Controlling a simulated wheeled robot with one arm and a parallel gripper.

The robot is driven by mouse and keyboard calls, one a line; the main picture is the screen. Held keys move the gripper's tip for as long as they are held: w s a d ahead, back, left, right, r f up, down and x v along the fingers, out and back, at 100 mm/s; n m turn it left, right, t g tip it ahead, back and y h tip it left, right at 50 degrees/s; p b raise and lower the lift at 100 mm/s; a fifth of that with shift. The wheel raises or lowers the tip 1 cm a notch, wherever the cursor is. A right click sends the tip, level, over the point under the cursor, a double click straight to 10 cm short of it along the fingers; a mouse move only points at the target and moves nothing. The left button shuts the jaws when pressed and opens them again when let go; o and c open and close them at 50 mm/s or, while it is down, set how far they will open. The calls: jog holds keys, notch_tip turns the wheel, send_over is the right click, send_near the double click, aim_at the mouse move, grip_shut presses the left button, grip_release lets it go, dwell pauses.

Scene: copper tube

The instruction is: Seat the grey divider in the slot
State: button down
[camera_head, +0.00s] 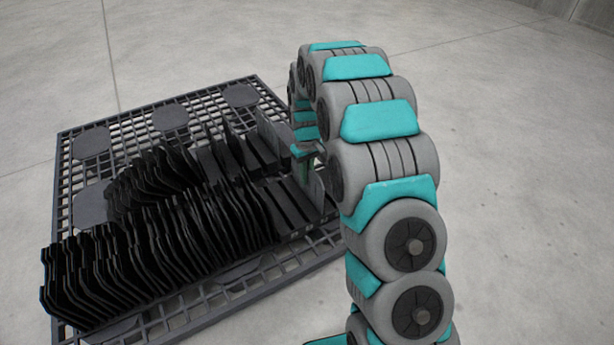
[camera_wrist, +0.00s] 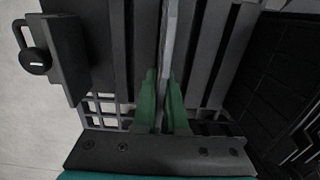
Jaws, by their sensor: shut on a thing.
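The grey divider (camera_wrist: 168,30) is a thin, light plate seen edge-on in the wrist view. My gripper (camera_wrist: 161,75) has its green fingers shut on the divider, one on each side. The divider stands roughly upright between dark bars (camera_wrist: 205,55) of the rack, with narrow gaps beside them. Its lower edge is hidden, so I cannot tell whether it is in the slot or above it. In the head view my arm partly covers the gripper and the divider at the right end of the rack.
Rows of black dividers (camera_head: 150,245) fill much of the rack, which stands on a black grid pallet (camera_head: 75,140). A dark block with a ring-shaped part (camera_wrist: 65,55) is at left in the wrist view. Bare concrete floor (camera_head: 520,150) lies right of my arm.

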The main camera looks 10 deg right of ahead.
jog(key=c, duration=1)
grip_release()
jog(key=shift+o, duration=0.2)
